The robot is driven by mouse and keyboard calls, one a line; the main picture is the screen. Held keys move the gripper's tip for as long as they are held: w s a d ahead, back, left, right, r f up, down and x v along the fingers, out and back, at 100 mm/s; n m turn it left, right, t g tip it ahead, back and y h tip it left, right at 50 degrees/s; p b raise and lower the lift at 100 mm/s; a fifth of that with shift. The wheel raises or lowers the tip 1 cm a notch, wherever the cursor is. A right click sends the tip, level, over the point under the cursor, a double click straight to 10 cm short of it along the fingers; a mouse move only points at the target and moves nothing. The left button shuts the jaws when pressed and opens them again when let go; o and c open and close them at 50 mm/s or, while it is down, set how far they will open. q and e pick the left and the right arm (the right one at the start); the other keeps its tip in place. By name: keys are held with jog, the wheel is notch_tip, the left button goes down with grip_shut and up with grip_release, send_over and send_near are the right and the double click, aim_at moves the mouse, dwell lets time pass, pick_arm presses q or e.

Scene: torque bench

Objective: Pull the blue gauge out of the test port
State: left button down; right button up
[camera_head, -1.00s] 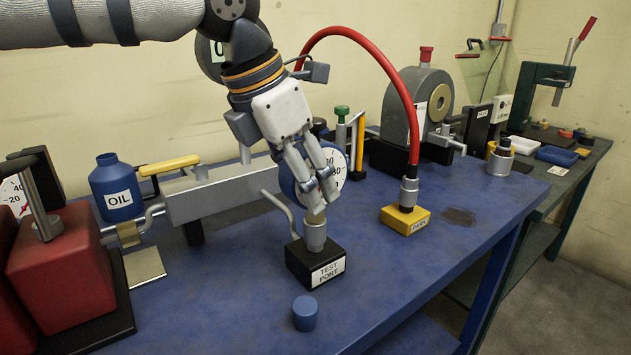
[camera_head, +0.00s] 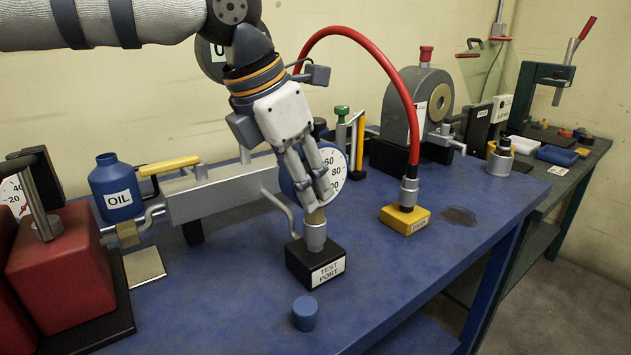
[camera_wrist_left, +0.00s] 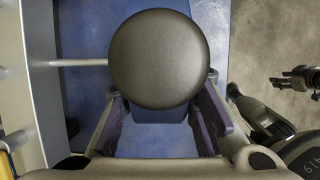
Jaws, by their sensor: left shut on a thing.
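The blue gauge (camera_head: 287,183) stands upright over the test port (camera_head: 315,267), a black block with a white label and a metal collar (camera_head: 314,237). Its white dial shows to the right of my fingers, with 60 and 80 readable. A brass stem runs down to the collar; I see no clear gap between them. My left gripper (camera_head: 321,194) comes from above and is shut on the gauge, covering part of it. In the left wrist view a dark round disc (camera_wrist_left: 159,58) fills the space before my fingers. A dark gripper-like shape (camera_wrist_left: 298,78) at its right edge may be my right gripper.
A blue cap (camera_head: 305,313) lies in front of the port. A red hose (camera_head: 405,100) arches to a yellow block (camera_head: 405,218) on the right. A grey pump with an oil bottle (camera_head: 117,190) stands left. The front right bench top is clear.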

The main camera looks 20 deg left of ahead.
pick_arm(q)
jog(key=shift+r, duration=0.1)
jog(key=shift+w+r, duration=0.15)
jog(key=shift+r, duration=2.8)
